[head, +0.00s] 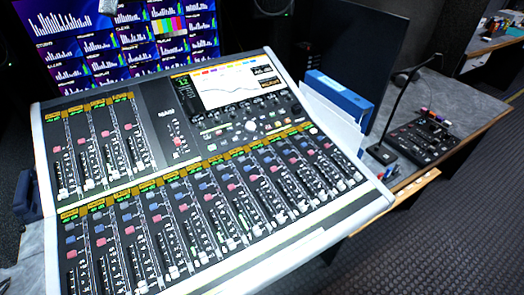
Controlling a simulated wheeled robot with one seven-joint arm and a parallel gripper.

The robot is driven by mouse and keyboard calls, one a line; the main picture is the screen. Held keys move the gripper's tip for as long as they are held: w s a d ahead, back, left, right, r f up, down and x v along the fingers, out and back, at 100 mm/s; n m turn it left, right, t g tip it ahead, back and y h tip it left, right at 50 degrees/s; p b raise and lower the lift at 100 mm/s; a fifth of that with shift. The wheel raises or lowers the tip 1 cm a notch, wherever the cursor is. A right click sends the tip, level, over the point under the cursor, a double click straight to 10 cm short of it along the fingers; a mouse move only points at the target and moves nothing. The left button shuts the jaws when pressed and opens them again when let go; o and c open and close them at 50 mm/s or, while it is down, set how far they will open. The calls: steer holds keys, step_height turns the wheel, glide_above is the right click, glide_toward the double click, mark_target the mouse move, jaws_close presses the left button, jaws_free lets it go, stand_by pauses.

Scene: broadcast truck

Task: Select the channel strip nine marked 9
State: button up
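A large mixing console (44,205) with a pale frame fills the left and middle of the head view. Its lower bank of channel strips (172,225) runs in a slanting row, each with an orange-yellow label on top, blue and red buttons and a white-capped fader. A shorter bank (100,150) sits above it at the left. The strip labels are too small to read, so I cannot tell which strip is marked 9.
The console's lit screen (228,86) stands at its top, with a monitor wall (110,40) behind. To the right are a blue binder (340,95), white papers (330,115), a dark monitor (358,50) and a gooseneck microphone (388,125) beside a small black panel (425,135). Carpet (450,240) lies open at lower right.

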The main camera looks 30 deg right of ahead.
jaws_close()
stand_by(1.5)
